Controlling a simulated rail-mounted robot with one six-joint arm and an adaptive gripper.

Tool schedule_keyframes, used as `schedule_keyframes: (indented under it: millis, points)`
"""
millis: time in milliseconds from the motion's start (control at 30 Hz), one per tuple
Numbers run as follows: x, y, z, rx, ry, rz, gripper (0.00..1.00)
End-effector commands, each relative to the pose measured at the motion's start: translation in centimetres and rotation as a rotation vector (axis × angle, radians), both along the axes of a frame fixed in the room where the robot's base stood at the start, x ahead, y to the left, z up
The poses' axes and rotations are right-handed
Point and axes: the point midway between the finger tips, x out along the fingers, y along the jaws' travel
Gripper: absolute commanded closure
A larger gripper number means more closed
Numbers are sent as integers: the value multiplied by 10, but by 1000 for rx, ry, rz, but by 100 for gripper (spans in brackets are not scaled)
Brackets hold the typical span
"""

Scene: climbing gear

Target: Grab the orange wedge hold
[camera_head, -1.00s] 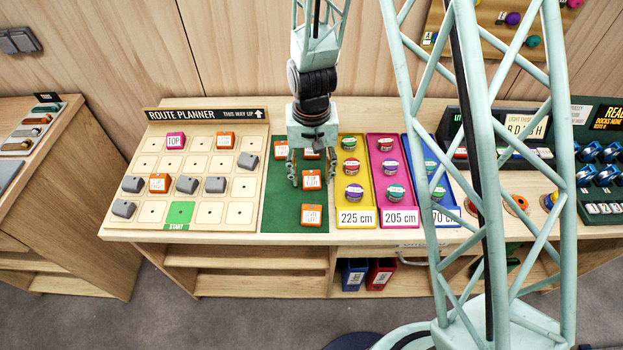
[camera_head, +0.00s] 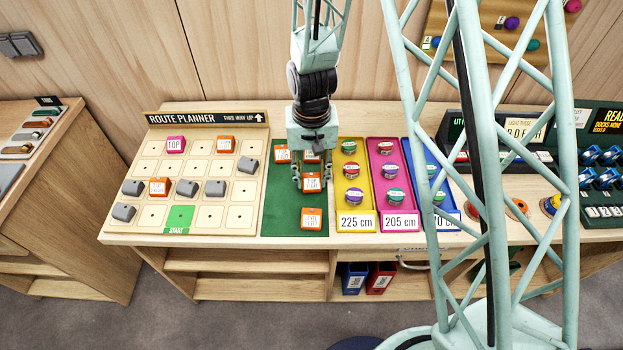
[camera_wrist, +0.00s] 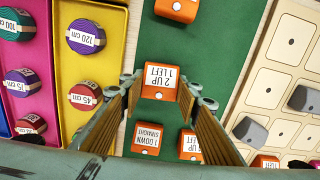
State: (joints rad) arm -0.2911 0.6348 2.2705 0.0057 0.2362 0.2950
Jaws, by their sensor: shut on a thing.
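An orange wedge hold with a white label reading "2 UP 1 LEFT" (camera_wrist: 160,82) sits on the green mat (camera_wrist: 185,45), between my two fingers in the wrist view. In the head view the same hold (camera_head: 312,183) is partly framed by my gripper (camera_head: 312,186). My gripper is shut on this hold, with a finger at its left and right sides, low at the mat. Another orange hold (camera_head: 312,218) lies nearer the mat's front edge. Two more orange holds, including one at the back left (camera_head: 283,155), lie behind my gripper.
The route planner board (camera_head: 240,217) stands left of the mat with grey, orange and pink pieces. Yellow (camera_head: 352,222), pink (camera_head: 399,222) and blue trays with round labelled pieces stand close on the right. A wooden wall is behind.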

Motion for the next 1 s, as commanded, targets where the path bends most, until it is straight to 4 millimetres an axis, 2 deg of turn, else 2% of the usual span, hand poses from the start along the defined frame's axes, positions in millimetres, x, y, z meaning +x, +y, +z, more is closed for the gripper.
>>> schedule_keyframes:
  millis: [700,1000]
  points:
    - [0,0,74,0,-1,0,80]
    - [0,0,92,0,0,0,80]
